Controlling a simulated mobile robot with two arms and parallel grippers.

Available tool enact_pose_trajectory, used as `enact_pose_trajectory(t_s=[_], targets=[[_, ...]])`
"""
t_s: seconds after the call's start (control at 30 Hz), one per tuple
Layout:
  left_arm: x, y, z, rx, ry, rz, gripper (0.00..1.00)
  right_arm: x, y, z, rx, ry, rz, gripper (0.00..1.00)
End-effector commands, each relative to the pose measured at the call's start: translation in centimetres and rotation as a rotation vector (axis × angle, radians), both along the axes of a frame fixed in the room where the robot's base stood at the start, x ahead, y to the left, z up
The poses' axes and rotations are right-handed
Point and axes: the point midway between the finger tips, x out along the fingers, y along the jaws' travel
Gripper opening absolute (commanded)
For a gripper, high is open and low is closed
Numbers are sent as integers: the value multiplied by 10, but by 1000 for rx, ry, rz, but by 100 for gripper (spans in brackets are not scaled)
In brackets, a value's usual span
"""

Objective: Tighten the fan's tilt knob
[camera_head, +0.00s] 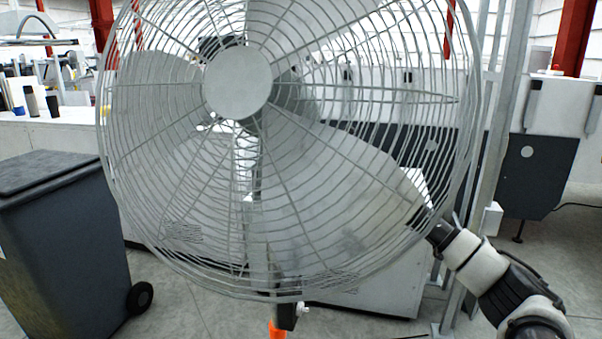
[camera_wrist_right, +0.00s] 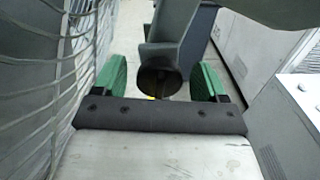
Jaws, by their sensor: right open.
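A large round grey fan (camera_head: 238,82) with a wire cage fills the middle of the head view. My right arm comes in from the lower right, and its gripper is behind the cage's right edge, mostly hidden there. In the right wrist view my right gripper (camera_wrist_right: 160,82) is open, with green pads on both sides. A dark grey part with a round dark end (camera_wrist_right: 158,78) shows between the pads, apart from both. It may be the tilt knob or its bracket; I cannot tell. My left gripper is in neither view.
The cage (camera_wrist_right: 55,85) runs close along the left of the wrist view. A dark bin (camera_head: 62,240) stands at the left. A metal post (camera_head: 492,130) rises behind the fan's right side. A dark clamp (camera_head: 286,315) and orange part (camera_head: 277,330) show below the cage.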

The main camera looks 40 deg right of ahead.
Motion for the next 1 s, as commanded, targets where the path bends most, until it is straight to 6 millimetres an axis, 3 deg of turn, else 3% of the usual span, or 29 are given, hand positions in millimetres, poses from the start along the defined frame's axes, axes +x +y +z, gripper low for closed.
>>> enact_pose_trajectory(t_s=[0.07, 0.37, 0.67, 1.0], targets=[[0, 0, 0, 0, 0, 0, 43, 0, 0, 0, 0, 0, 0, 73], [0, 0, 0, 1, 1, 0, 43, 0, 0, 0, 1, 1, 0, 28], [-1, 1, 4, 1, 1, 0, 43, 0, -1, 1, 27, 23, -1, 27], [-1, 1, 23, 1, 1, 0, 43, 1, -2, 2, 192, 167, -2, 27]])
